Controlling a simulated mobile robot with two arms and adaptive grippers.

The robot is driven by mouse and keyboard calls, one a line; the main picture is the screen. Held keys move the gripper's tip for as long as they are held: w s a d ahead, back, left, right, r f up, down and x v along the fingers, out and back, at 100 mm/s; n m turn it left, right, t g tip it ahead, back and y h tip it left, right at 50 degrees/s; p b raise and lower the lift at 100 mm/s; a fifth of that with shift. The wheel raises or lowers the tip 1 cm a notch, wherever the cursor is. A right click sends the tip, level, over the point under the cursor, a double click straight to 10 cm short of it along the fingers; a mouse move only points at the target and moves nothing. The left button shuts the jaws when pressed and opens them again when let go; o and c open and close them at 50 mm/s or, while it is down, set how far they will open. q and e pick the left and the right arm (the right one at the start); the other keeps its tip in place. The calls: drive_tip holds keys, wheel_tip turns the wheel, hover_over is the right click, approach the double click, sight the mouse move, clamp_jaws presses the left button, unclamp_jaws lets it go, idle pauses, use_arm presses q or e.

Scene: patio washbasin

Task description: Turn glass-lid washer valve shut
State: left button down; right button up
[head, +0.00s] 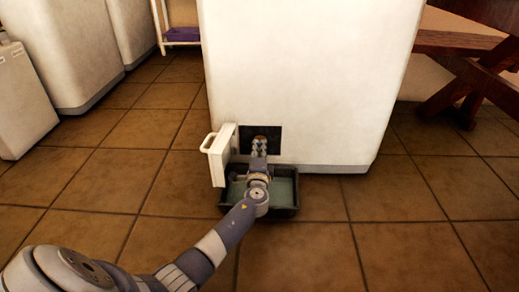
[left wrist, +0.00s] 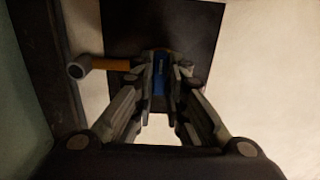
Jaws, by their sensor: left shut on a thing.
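The white washer (head: 310,70) stands ahead of me, its lid out of the picture. A dark recess (head: 272,132) is low in its front, also seen in the left wrist view (left wrist: 118,25). My left gripper (head: 259,147) reaches into the recess. In the left wrist view its fingers (left wrist: 160,75) are shut on a blue part, apparently the valve (left wrist: 159,80), mostly hidden between them. An orange-brown stub with a grey end (left wrist: 95,66) sticks out beside the fingers. My right gripper is not in view.
A white hatch door (head: 219,158) with a loop handle stands open left of the recess. A dark tray (head: 287,212) with greenish content lies on the tiles under my wrist. White appliances (head: 65,45) stand at left, a wooden bench (head: 470,85) at right. Tiles in front are clear.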

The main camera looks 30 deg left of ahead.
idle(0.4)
use_arm(q)
drive_tip(key=c, duration=1.6)
unclamp_jaws()
